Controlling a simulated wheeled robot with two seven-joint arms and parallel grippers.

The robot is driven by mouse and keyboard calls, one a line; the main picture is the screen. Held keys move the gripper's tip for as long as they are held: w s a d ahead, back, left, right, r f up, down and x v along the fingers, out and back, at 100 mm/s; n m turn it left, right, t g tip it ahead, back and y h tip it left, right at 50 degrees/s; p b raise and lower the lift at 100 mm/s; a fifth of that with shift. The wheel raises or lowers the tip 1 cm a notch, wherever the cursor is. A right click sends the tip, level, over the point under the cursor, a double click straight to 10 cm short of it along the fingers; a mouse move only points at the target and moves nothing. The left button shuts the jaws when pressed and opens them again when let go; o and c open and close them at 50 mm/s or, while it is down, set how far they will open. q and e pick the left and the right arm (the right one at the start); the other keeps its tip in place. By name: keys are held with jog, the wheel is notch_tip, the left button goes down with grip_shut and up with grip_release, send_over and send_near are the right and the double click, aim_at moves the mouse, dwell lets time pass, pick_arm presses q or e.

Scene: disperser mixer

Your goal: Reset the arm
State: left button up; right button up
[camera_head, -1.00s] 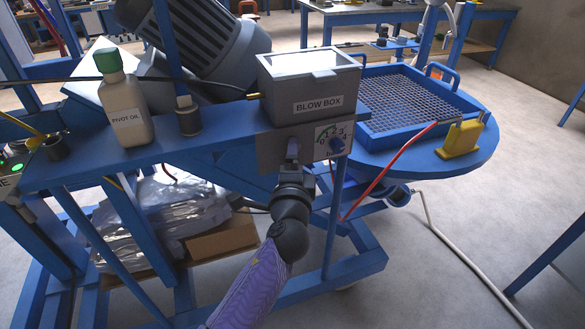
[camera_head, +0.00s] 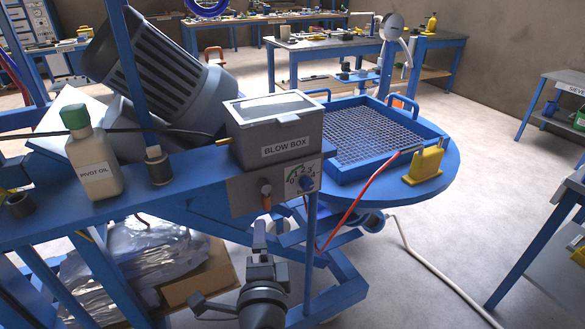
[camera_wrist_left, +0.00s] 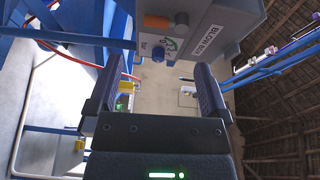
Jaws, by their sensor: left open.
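My left gripper (camera_head: 260,232) is in the lower middle of the head view, below the blow box's control panel (camera_head: 238,196) and apart from it. In the left wrist view the two dark fingers (camera_wrist_left: 154,84) stand wide apart with nothing between them. The grey blow box (camera_head: 275,130) sits on the blue frame. Its panel carries an orange knob (camera_head: 266,188) and a blue dial knob (camera_head: 306,184). The orange knob also shows in the left wrist view (camera_wrist_left: 156,21), above the fingers. My right gripper is in neither view.
A pivot oil bottle (camera_head: 93,160) stands on the blue frame beam at left. A round blue table with a mesh tray (camera_head: 370,137) and a yellow block (camera_head: 425,164) is at right. A red hose (camera_head: 360,196) hangs between.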

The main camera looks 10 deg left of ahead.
pick_arm(q)
jog(key=s+a+f+n+g, duration=0.7)
jog(key=s+f+n+g, duration=0.25)
jog(key=s+f, duration=0.2)
jog(key=s+d+f+n+g+h, duration=0.2)
jog(key=s+n+g+h, duration=0.25)
jog(key=s, duration=0.85)
notch_tip(320, 180, down, 8)
jog(key=s+f+m+g+p, duration=0.1)
jog(key=s+g+p, duration=0.1)
jog(key=p, duration=0.6)
jog(key=s+a+f+p, duration=0.1)
jog(key=s+p, duration=0.2)
jog(key=s, duration=0.3)
jog(key=s+a+f+p, duration=0.2)
jog(key=s+p, duration=0.2)
jog(key=s, duration=0.2)
jog(key=shift+s+f+g+y, duration=0.2)
jog(key=shift+s+g+y, duration=0.1)
jog(key=shift+s+y, duration=0.15)
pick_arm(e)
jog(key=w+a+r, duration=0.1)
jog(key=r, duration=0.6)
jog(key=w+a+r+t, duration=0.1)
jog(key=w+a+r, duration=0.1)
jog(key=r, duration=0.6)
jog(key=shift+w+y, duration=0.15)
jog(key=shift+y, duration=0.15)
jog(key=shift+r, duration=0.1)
